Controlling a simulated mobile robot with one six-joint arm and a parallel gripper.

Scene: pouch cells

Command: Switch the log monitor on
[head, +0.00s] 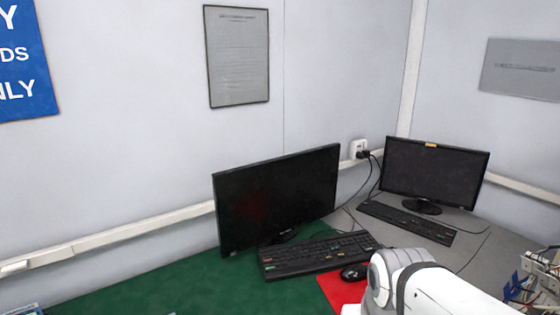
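Two black monitors stand on the desk, both with dark screens. The larger monitor (277,195) is near the middle, angled to the right. The smaller monitor (434,172) is in the right corner, with a small orange label (431,145) on its top edge. I cannot read the label or tell which of the two is the log monitor. No power button can be made out on either. A white link of my arm shows at the bottom right; my gripper is out of view.
A black keyboard (318,257) and a mouse (354,272) on a red mat (340,290) lie before the larger monitor. Another keyboard (405,223) lies before the smaller one. Cables run to a wall socket (358,149). Equipment (538,280) crowds the right edge. The green mat (165,287) is mostly clear at left.

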